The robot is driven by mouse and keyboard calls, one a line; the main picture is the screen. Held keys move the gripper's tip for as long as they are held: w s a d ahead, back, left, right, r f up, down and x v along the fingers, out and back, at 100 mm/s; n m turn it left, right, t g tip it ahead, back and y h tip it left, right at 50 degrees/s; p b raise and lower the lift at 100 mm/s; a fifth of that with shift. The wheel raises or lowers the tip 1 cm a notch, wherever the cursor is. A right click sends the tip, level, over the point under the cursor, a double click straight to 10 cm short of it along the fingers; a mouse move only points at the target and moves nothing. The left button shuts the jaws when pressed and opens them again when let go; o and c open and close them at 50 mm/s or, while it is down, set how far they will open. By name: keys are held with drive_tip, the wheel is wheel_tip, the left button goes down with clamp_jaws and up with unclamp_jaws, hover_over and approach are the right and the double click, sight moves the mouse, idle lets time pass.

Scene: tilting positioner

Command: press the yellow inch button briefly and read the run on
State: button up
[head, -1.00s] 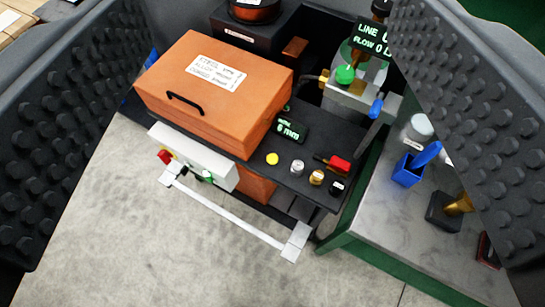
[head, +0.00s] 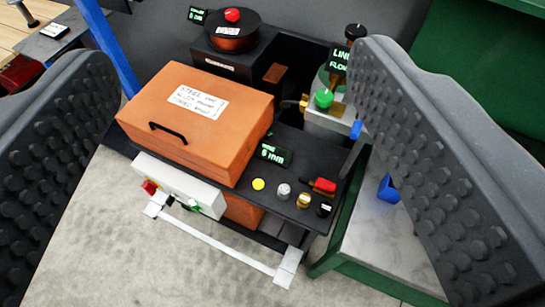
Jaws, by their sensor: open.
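The yellow button (head: 258,184) is a small round disc on the dark machine top, near its front edge, to the right of the orange box. A small display (head: 272,155) with green digits stands just behind it and appears to read "0 mm". My gripper (head: 235,170) is open, with one black studded jaw at the left and one at the right of the view. The jaws are empty and frame the machine. Neither jaw appears to touch the button.
The orange lidded box (head: 195,115) with a black handle stands left of the button. A silver knob (head: 283,191), a brass knob (head: 303,201) and a red-handled item (head: 324,186) sit to its right. A white control panel (head: 180,185) and white rail (head: 222,242) project in front.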

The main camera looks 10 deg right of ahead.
clamp_jaws()
idle(1.7)
